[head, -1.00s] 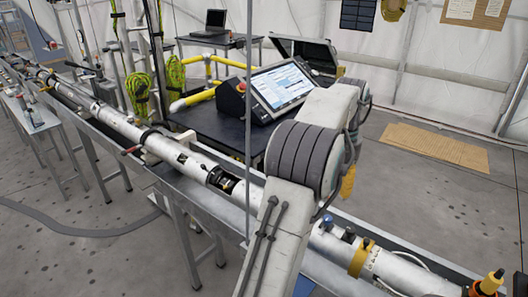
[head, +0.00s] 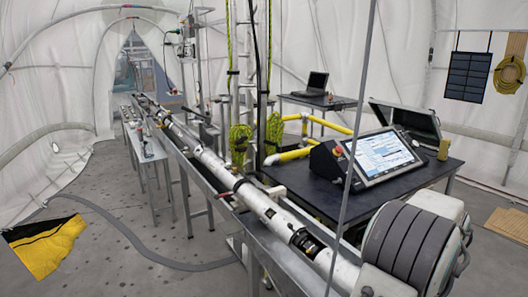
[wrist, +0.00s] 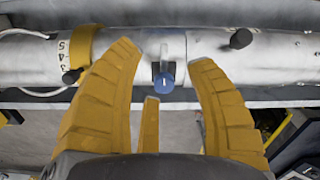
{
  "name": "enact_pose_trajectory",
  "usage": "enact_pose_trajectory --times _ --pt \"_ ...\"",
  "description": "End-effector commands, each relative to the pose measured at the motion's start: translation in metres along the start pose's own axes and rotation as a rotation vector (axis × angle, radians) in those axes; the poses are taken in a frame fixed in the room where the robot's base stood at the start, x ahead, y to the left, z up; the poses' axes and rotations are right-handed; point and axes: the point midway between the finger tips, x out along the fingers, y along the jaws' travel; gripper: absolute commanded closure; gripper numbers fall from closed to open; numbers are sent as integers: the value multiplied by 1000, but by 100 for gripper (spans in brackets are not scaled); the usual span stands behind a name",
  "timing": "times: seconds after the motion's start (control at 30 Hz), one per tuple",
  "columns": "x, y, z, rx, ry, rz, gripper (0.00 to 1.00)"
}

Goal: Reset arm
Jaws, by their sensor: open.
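My arm (head: 410,250) shows at the lower right of the head view, with its grey ribbed joint in front of the bench; the gripper end is out of that view. In the wrist view my gripper (wrist: 165,65) is open, its yellow fingers spread and nothing between them in grasp. Behind the fingers lies a long metal tube (wrist: 205,48) with a blue knob (wrist: 163,80) that appears between the fingertips. A yellow band (wrist: 84,48) wraps the tube at left, and dark knobs stick out on both sides. I cannot tell whether a finger touches the tube.
The long tube (head: 210,162) lies along a metal bench running to the back. A dark table (head: 425,172) with a screen console (head: 382,157) stands right of it. A grey cable crosses the floor at left, near a yellow-black cloth (head: 45,245).

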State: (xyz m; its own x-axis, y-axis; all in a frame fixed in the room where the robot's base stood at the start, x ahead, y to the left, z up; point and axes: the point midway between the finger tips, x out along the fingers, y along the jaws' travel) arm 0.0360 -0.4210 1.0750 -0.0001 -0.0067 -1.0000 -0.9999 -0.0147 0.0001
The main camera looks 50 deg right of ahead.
Motion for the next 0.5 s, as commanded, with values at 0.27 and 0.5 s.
enact_pose_trajectory --times 0.27,0.5 --pt "-6 -88 104 -187 9 -3 50" --pt "-16 -149 208 -513 45 -16 50"
